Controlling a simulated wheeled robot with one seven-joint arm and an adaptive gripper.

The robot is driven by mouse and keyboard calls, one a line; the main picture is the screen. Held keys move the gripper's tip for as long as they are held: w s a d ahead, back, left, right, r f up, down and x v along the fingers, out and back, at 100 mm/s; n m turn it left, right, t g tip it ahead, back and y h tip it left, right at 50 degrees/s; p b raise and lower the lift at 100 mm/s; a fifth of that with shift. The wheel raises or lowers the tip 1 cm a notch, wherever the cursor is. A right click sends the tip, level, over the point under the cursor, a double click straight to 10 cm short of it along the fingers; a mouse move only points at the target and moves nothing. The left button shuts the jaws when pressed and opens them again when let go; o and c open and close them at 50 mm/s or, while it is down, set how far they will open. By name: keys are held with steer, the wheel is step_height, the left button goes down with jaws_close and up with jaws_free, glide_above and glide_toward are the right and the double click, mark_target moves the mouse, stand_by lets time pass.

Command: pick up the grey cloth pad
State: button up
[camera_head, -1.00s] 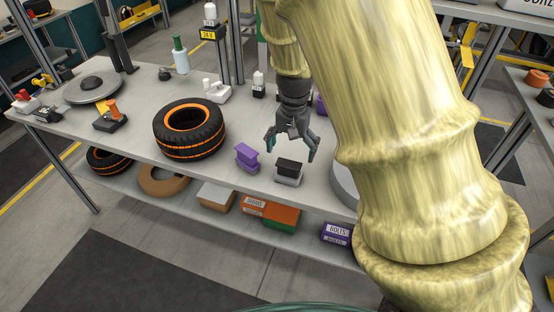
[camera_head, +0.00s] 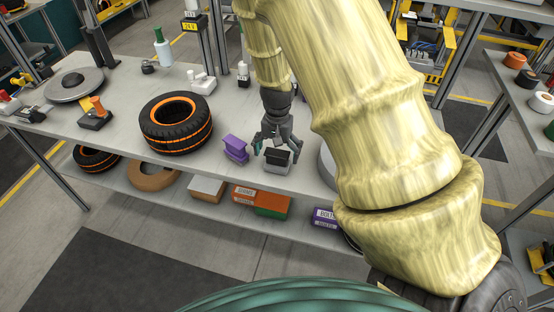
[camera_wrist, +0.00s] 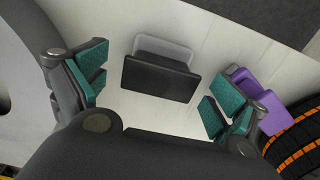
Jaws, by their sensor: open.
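The pad (camera_head: 277,168) is a small block with a light grey lower part and a black upper part, on the workbench near its front edge. In the wrist view its grey part (camera_wrist: 165,50) shows behind the black top (camera_wrist: 160,79). My gripper (camera_head: 278,150) is over the pad, fingers pointing down. In the wrist view my gripper (camera_wrist: 153,90) is open, with teal-padded fingers on either side of the pad and visible gaps between. Nothing is held.
A purple block (camera_head: 235,149) stands close left of the pad; it also shows beside the right finger in the wrist view (camera_wrist: 262,99). A tyre (camera_head: 176,122) with orange stripes lies further left. Boxes (camera_head: 262,201) sit on the shelf below.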

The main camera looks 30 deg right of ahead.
mark_target(277, 153)
steer(key=shift+w+d+f+p, duration=0.1)
steer(key=shift+f+p, duration=0.1)
steer(key=shift+f, duration=0.25)
steer(key=shift+w+f+p, duration=0.1)
steer(key=shift+f+p, duration=0.05)
steer(key=shift+f, duration=1.2)
steer(key=shift+s, duration=0.1)
steer(key=c, duration=1.2)
